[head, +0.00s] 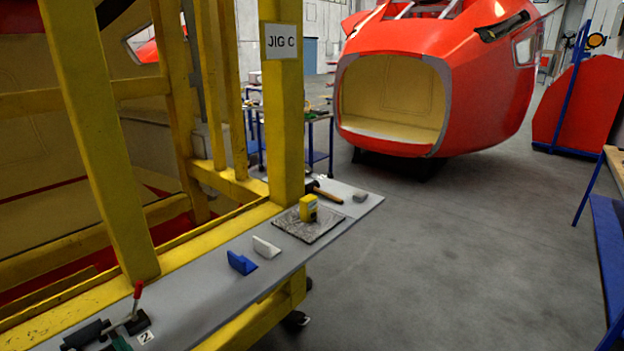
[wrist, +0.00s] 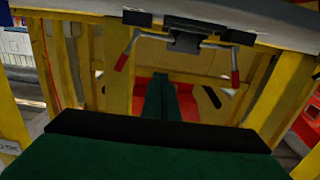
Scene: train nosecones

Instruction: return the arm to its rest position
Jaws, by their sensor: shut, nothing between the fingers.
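My gripper (wrist: 161,82) shows in the wrist view as two green fingers. They lie side by side and are shut with nothing between them. They point toward the yellow frame's opening, apart from the shelf. In the head view the arm is not clearly seen; a small green patch at the bottom left edge cannot be identified for certain.
A grey shelf (head: 215,290) runs along the yellow jig frame (head: 285,120). It bears a red-handled clamp (head: 137,291), blue block (head: 241,263), white block (head: 266,247), and yellow device (head: 308,207) on a plate. A red nosecone (head: 480,75) stands behind. Open floor (head: 440,250) lies right.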

